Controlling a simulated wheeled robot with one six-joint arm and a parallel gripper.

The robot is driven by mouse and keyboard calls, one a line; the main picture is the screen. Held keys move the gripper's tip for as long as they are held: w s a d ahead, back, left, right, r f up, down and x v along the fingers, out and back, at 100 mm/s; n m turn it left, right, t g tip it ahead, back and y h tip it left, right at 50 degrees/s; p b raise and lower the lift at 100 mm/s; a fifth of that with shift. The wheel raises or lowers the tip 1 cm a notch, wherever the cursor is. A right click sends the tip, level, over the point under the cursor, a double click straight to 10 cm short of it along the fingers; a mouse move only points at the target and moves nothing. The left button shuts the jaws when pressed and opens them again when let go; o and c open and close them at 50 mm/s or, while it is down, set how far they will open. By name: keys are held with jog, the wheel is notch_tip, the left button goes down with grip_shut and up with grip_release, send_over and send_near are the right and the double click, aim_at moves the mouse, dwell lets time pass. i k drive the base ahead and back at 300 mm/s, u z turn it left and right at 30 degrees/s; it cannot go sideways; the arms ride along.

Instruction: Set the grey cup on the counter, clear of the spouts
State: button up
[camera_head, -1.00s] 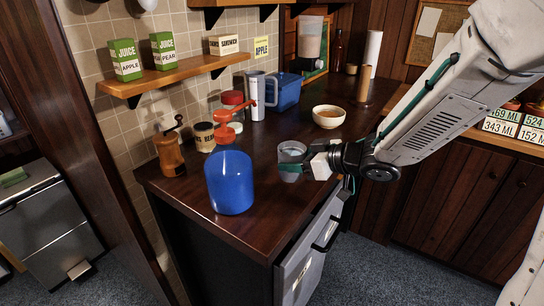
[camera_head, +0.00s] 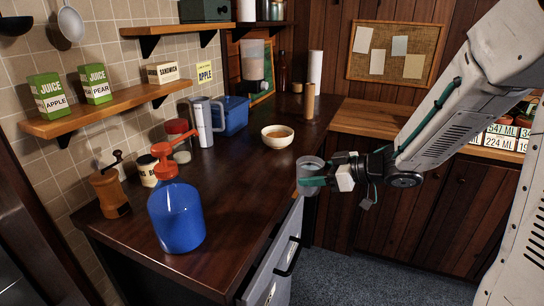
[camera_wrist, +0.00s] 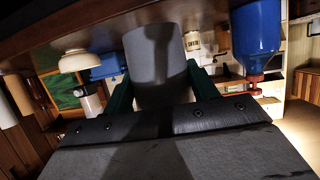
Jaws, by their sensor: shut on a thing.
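The grey cup (camera_head: 309,178) is held upright in my gripper (camera_head: 312,181), at the counter's right edge in the head view. My gripper is shut on it, with green fingers at its sides. In the wrist view the cup (camera_wrist: 157,62) fills the space between the fingers (camera_wrist: 162,90). The dark wood counter (camera_head: 235,180) lies left of the cup. I cannot tell whether the cup's base touches anything. A blue bottle (camera_head: 177,220) with an orange pump spout (camera_head: 166,158) stands on the counter, well left of the cup. It also shows in the wrist view (camera_wrist: 256,30).
A cream bowl (camera_head: 277,137) sits behind and left of the cup. A blue container (camera_head: 232,117), a grinder (camera_head: 109,194) and jars line the wall. A clear dispenser (camera_head: 254,60) stands at the back. The counter between bottle and bowl is clear.

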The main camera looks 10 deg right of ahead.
aim_at(260, 171)
jog(key=z, duration=2.55)
jog(key=k, duration=1.2)
jog(key=u, duration=2)
jog(key=i, duration=0.8)
jog(key=u, duration=0.15)
